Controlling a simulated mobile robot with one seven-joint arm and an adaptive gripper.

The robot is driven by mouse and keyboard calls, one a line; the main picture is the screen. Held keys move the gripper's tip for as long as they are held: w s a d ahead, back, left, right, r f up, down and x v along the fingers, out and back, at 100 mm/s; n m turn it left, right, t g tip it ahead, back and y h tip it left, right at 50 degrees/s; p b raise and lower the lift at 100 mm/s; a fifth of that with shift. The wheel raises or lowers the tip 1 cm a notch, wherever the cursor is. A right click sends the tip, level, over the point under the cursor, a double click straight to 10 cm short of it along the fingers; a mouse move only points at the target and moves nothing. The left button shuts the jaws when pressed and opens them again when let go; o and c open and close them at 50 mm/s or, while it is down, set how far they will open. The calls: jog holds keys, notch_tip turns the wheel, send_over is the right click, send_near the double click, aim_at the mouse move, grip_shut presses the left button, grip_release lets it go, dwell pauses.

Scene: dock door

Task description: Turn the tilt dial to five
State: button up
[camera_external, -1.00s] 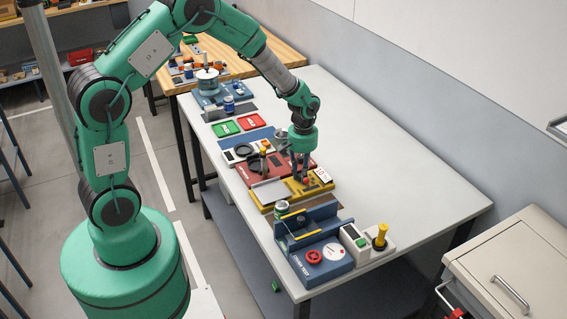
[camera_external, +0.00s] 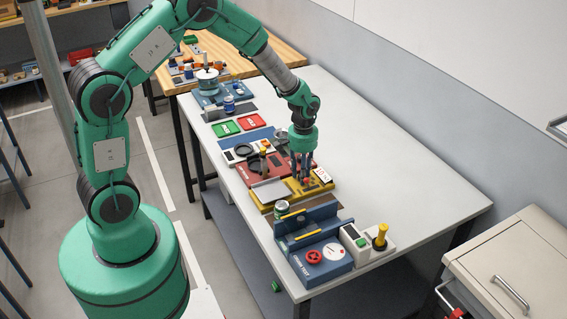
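My gripper (camera_external: 303,178) points down over a yellow device (camera_external: 290,190) near the middle of the white table. Its fingertips are at or just above a small red part (camera_external: 306,181) on that device; contact is too small to tell. The device has a grey plate (camera_external: 269,190) on its left and a white marked plate (camera_external: 322,174) on its right. A blue device (camera_external: 308,276) at the near end carries a red round knob (camera_external: 314,257) and a white round dial (camera_external: 334,251). No label or number is readable enough to show which is the tilt dial.
A dark red device (camera_external: 250,172) stands right behind the yellow one. Green (camera_external: 226,128) and red (camera_external: 252,121) trays lie farther back. A white box with a yellow-topped post (camera_external: 381,237) stands beside the blue device. The table's right side is clear.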

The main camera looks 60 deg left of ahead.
jog(key=shift+n, duration=0.5)
jog(key=n+b, duration=0.2)
jog(key=n, duration=0.2)
jog(key=shift+f+n+b, duration=0.1)
jog(key=shift+n+b, duration=0.2)
jog(key=shift+n, duration=0.1)
notch_tip(320, 180, up, 14)
jog(key=p, duration=0.3)
jog(key=shift+s+d+f+m+t+b, duration=0.3)
jog(key=shift+s+d+m+t+b, duration=1.15)
jog(key=shift+m, duration=3)
jog(key=shift+s+d+f+m+t+b, duration=0.3)
jog(key=shift+s+m+t+b, duration=1.35)
jog(key=shift+m, duration=2.75)
jog(key=shift+s+d+f+m+t+b, duration=0.3)
jog(key=shift+s+d+m+t+b, duration=0.45)
jog(key=shift+s+m+b, duration=2.7)
jog(key=w+m+p, duration=0.1)
jog(key=w+m, duration=0.1)
jog(key=w, duration=0.1)
